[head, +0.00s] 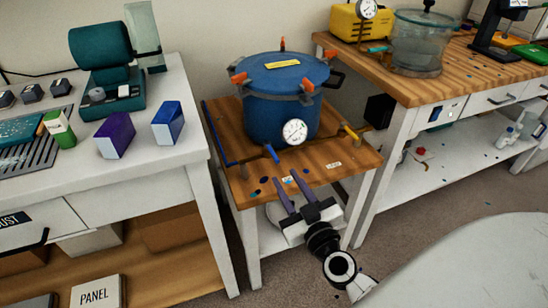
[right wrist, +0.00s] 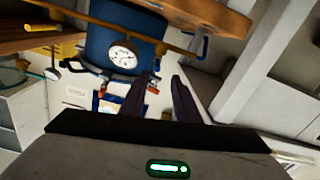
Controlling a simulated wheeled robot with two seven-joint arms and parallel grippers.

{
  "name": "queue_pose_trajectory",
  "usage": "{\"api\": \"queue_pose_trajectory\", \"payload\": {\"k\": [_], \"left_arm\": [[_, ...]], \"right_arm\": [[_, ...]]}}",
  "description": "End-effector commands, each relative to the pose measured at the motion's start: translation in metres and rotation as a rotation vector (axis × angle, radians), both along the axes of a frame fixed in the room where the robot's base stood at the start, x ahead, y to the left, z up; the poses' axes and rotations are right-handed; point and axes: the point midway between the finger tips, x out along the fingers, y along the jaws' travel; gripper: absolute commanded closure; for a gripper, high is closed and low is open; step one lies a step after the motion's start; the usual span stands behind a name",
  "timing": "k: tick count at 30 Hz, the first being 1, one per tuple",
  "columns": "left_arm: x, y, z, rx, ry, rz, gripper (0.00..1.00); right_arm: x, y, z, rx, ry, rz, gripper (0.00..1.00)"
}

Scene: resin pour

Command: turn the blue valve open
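The blue valve is a small blue handle (head: 271,153) at the front of the blue pressure pot (head: 283,120), left of and below the round gauge (head: 295,132). My right gripper (head: 287,181) is just in front of and below it, at the front edge of the wooden stand. Its two dark fingers are apart with nothing between them, and no contact with the handle shows. The right wrist view is upside down: the open fingers (right wrist: 162,80) point toward the gauge (right wrist: 122,55), and a blue handle (right wrist: 203,48) shows to the right. My left gripper is out of view.
The pot stands on a small wooden-topped stand (head: 320,172). A yellow handle (head: 350,132) is right of the gauge, and a blue bar (head: 216,135) runs along the stand's left edge. A white bench (head: 185,110) stands left and a wooden-topped bench (head: 450,75) right.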

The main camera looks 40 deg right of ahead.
Motion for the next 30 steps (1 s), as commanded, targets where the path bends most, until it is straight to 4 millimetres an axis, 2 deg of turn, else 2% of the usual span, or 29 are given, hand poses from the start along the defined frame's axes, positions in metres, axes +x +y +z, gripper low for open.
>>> {"api": "queue_pose_trajectory", "payload": {"k": [5,12,18,22,30], "left_arm": [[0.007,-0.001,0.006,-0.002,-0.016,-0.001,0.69],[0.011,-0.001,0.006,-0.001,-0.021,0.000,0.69],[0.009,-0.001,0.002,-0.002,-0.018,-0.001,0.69],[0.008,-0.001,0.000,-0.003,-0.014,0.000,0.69],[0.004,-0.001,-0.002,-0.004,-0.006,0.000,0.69]], "right_arm": [[0.017,-0.010,0.002,-0.004,-0.004,-0.021,0.71],[0.061,-0.020,0.002,-0.004,-0.005,-0.019,0.71],[0.089,-0.026,0.001,-0.004,-0.004,-0.017,0.71],[0.098,-0.028,0.001,-0.005,-0.002,-0.018,0.71],[0.100,-0.029,0.001,-0.004,-0.001,-0.017,0.71]]}}
